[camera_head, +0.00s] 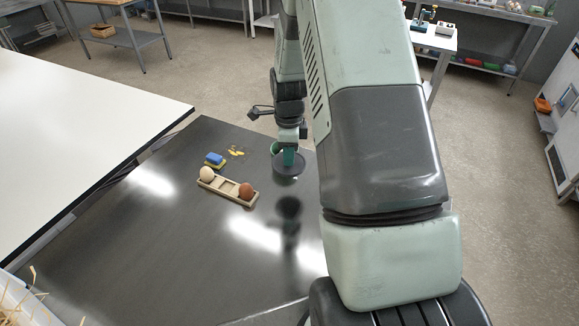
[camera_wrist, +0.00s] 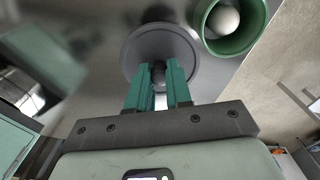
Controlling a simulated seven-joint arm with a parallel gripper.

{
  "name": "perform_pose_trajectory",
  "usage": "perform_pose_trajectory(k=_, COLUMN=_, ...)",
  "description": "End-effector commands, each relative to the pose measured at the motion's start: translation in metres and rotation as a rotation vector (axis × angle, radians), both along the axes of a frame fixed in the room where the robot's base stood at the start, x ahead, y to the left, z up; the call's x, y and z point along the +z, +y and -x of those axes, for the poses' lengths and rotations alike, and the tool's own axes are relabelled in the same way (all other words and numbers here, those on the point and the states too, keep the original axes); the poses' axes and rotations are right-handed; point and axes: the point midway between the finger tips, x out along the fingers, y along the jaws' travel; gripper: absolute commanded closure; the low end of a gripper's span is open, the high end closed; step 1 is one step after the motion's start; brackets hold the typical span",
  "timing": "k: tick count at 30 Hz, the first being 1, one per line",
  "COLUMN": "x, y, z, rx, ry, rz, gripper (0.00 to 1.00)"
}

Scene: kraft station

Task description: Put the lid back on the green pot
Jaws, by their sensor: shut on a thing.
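The lid is a dark grey disc (camera_head: 289,166) under my gripper (camera_head: 289,158) in the head view. In the wrist view the lid (camera_wrist: 185,45) is seen from above, and my gripper (camera_wrist: 162,75) is shut on its dark knob. The green pot (camera_wrist: 243,46) is open at the top, at the upper right of the wrist view, with a pale round thing (camera_wrist: 223,19) inside. The lid is beside the pot, not over its opening. In the head view only a bit of the pot (camera_head: 275,148) shows behind my gripper and the lid.
The table front is clear.

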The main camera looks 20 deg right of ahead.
Motion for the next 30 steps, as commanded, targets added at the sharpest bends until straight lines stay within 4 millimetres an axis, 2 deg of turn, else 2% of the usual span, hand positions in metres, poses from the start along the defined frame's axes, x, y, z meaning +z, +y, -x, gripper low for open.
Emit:
perform_pose_trajectory(k=6, x=0.017, y=-0.011, z=-0.056, rx=0.166, ry=-0.004, rz=0.002, gripper=1.00)
perform_pose_trajectory(k=12, x=0.031, y=-0.017, z=-0.093, rx=0.305, ry=-0.002, rz=0.000, gripper=1.00)
perform_pose_trajectory(k=20, x=0.032, y=-0.019, z=-0.104, rx=0.358, ry=0.001, rz=-0.002, gripper=1.00)
perform_pose_trajectory(k=30, x=0.000, y=-0.019, z=-0.103, rx=0.355, ry=0.002, rz=-0.003, gripper=1.00)
